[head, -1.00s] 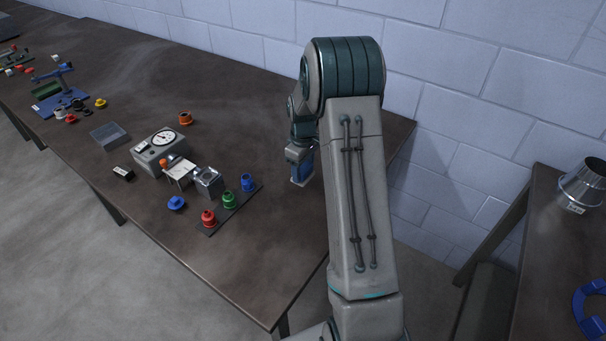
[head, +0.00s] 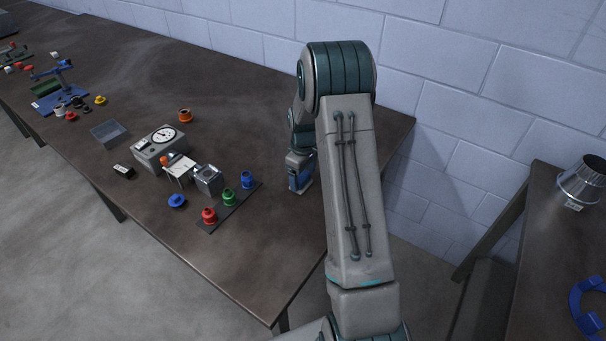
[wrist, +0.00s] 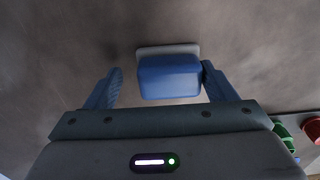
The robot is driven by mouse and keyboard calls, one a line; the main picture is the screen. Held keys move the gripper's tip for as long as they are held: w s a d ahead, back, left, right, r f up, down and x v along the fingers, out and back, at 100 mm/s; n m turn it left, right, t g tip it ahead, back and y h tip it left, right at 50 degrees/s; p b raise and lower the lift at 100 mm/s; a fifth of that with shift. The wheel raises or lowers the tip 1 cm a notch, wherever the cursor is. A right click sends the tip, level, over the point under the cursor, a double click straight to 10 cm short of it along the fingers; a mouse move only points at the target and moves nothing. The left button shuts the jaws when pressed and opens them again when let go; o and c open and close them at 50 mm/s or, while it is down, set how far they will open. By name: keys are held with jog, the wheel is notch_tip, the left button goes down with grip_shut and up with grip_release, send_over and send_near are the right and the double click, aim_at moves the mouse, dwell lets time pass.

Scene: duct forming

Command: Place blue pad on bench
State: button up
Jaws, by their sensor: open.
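The blue pad (wrist: 168,78) is a rounded blue block with a pale grey plate along its far edge. In the wrist view it lies between the two blue fingers of my gripper (wrist: 161,70), on or just above the dark bench (wrist: 60,50). My gripper is open. The right finger is very close to the pad or touching it, and a clear gap shows at the left finger. In the head view my gripper (head: 300,180) is low over the right part of the bench (head: 235,95), partly hidden by my arm, and pad and fingers are hard to separate there.
A dark strip (head: 225,212) with red, green and blue knobs lies left of my gripper. A wall stands behind; a second table (head: 530,240) is at right.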

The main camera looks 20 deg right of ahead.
aim_at(303, 173)
jog(key=shift+r, duration=0.1)
jog(key=s+a+r+m+b, duration=0.1)
jog(key=s+a+r, duration=0.1)
jog(key=r, duration=0.7)
jog(key=s+a+r, duration=0.1)
jog(key=s+r, duration=0.2)
jog(key=r, duration=0.6)
jog(key=s+a+r+m+t, duration=0.1)
jog(key=s+a+m, duration=0.1)
jog(key=s, duration=0.6)
jog(key=s+a+r+m+t, duration=0.1)
jog(key=s+a, duration=0.3)
jog(key=s, duration=0.4)
jog(key=s+a+r+m+t, duration=0.1)
jog(key=s+a+r+m, duration=0.1)
jog(key=s, duration=0.6)
jog(key=shift+a+r+m, duration=0.3)
jog(key=shift+a+m, duration=0.1)
jog(key=shift+a, duration=0.05)
